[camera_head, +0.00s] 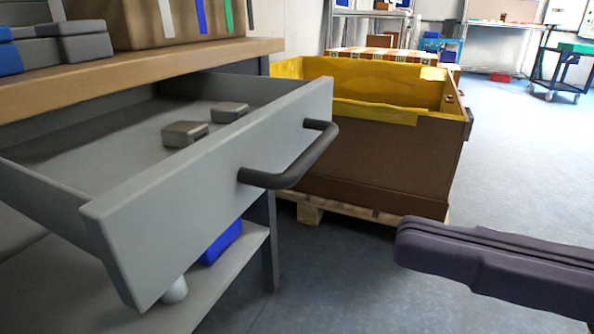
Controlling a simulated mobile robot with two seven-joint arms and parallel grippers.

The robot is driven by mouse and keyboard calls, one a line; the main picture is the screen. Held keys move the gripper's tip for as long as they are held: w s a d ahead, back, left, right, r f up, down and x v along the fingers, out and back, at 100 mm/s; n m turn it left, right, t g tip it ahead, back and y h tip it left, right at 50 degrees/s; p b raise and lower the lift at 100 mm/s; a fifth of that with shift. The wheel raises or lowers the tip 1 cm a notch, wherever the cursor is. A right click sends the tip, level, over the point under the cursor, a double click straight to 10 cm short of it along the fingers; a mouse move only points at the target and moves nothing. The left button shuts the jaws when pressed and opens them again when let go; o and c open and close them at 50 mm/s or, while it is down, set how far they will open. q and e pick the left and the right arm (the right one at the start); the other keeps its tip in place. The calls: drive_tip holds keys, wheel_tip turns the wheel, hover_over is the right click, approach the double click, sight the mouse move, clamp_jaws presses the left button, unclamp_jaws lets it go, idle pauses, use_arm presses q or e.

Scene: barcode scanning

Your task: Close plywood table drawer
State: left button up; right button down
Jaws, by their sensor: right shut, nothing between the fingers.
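The grey table drawer (222,195) is pulled well out from under the wooden tabletop (160,65) on the left. Its dark bar handle (290,170) sits on the front panel and faces right. Two small grey boxes (185,133) lie inside the drawer. My right gripper (412,242) comes in from the lower right. It is shut and empty, apart from the handle, to its right and lower in the picture. My left gripper is not in view.
A brown box with a yellow inside (385,165) stands on a wooden pallet (310,208) behind the drawer. A blue item (222,243) is on the lower shelf (225,280). A cardboard box stands on the tabletop. The blue floor at right (520,150) is clear.

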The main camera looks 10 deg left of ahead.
sight(221, 186)
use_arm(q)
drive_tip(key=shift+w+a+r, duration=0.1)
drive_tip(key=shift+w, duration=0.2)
use_arm(e)
drive_tip(key=x, duration=1.1)
drive_tip(key=shift+w+d, duration=0.1)
drive_tip(key=shift+w, duration=0.05)
